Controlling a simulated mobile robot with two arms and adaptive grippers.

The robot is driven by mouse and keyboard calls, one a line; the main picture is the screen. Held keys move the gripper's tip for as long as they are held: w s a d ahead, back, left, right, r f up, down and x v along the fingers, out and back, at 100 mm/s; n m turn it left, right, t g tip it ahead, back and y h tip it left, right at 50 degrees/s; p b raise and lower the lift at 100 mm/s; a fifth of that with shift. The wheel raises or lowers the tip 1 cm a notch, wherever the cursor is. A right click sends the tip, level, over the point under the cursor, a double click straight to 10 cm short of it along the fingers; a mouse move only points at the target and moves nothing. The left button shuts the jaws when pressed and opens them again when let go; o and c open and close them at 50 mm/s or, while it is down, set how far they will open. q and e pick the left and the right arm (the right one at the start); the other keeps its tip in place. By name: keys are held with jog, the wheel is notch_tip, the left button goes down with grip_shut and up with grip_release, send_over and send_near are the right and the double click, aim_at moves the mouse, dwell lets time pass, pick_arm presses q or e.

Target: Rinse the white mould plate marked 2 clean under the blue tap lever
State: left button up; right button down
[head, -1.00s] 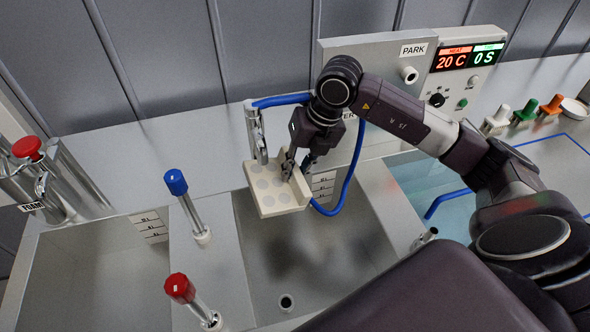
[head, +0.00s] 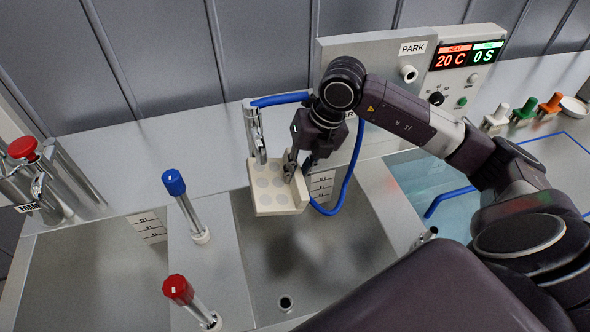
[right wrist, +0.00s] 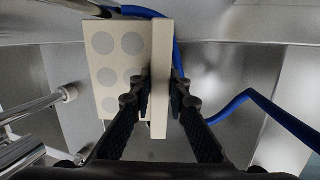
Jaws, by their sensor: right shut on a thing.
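A white mould plate (head: 277,198) with round grey recesses hangs over the middle sink basin in the head view. It also shows in the right wrist view (right wrist: 108,75), with an upright flange between the fingers. No number mark is readable on it. My right gripper (head: 297,168) is shut on the flange; its fingers (right wrist: 158,92) press on both sides. The metal spout (head: 255,135) with a blue hose stands just above the plate's far-left edge. The blue tap lever (head: 175,184) stands left of the basin, apart from the plate. No water stream is visible. My left gripper is out of view.
A red-topped lever (head: 179,290) stands in front of the blue one. A foam dispenser (head: 32,185) is at the left. A blue hose (head: 350,180) loops beside the gripper. A water bath (head: 430,185) lies right. The basin's front is clear.

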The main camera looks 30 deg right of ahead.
aim_at(303, 191)
jog(key=shift+s, duration=0.35)
jog(key=shift+s+a+f+b, duration=0.1)
jog(key=shift+s+a+b, duration=0.1)
jog(key=shift+s, duration=0.5)
jog(key=shift+s+a+r+b, duration=0.1)
jog(key=shift+s+a+b, duration=0.1)
jog(key=shift+s, duration=0.55)
jog(key=shift+s+a+f+b, duration=0.1)
jog(key=shift+s+b, duration=0.1)
jog(key=shift+s, duration=0.5)
jog(key=shift+s, duration=0.2)
jog(key=shift+a, duration=0.3)
dwell(0.6)
jog(key=shift+s+a, duration=0.15)
jog(key=shift+a, duration=0.85)
jog(key=shift+a, duration=0.1)
jog(key=shift+a, duration=0.45)
jog(key=shift+a, duration=0.1)
dwell(1.2)
